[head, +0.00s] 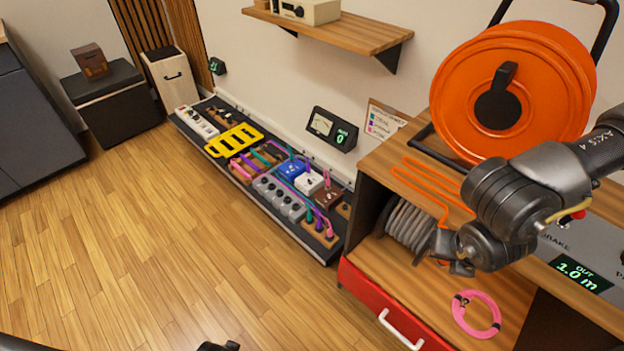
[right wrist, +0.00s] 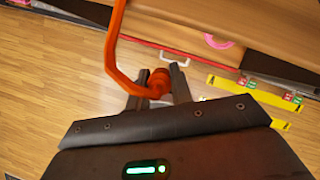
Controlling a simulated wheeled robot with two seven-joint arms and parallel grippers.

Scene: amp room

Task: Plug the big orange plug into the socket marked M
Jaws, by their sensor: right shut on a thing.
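My right gripper (head: 441,258) hangs in front of the wooden cabinet, below the orange cable reel (head: 497,100). In the right wrist view its two fingers (right wrist: 160,84) are shut on an orange piece (right wrist: 157,83) at the end of a thick orange cable (right wrist: 112,50). This piece looks like the big orange plug; its prongs are hidden. The orange cable also shows in the head view (head: 432,178), looping over the cabinet top. A small black shape at the bottom edge of the head view may be my left gripper. I cannot read a socket marked M.
A black pedalboard (head: 292,222) with several pedals and a white power strip (head: 197,122) lies along the wall. A pink cable coil (head: 476,314) lies on the cabinet's wooden surface above a red drawer (head: 372,308). A meter box (head: 332,129) is on the wall.

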